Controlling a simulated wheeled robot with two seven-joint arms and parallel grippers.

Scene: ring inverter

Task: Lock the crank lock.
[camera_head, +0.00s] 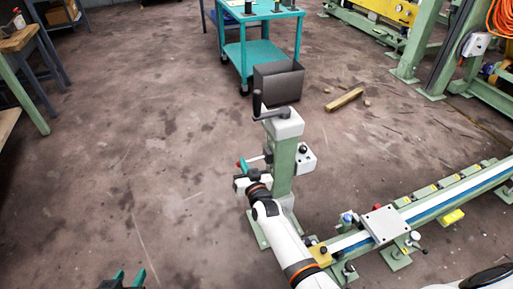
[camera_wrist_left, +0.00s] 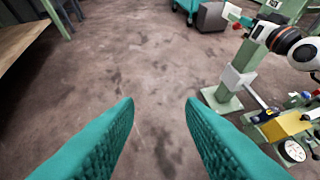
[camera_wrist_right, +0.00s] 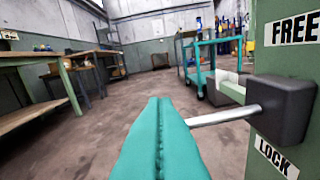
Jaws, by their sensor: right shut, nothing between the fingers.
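The crank lock (camera_wrist_right: 283,110) is a dark block with a metal rod lever on a green post (camera_head: 283,170), between a FREE label (camera_wrist_right: 295,29) above and a LOCK label (camera_wrist_right: 277,158) below. Its rod (camera_wrist_right: 225,115) points left, roughly level, and reaches my right gripper (camera_wrist_right: 158,105). That gripper is shut with nothing between its fingers. Its fingers are beside the rod's outer end; contact is unclear, and the rod's tip is hidden. In the head view, my right gripper (camera_head: 242,164) is left of the post. My left gripper (camera_head: 130,278) is open and empty over bare floor, also seen in the left wrist view (camera_wrist_left: 160,115).
A green rail with a metal plate (camera_head: 385,224) runs at the right. A teal cart (camera_head: 262,52) and a dark bin (camera_head: 279,82) stand behind. The floor at left is clear.

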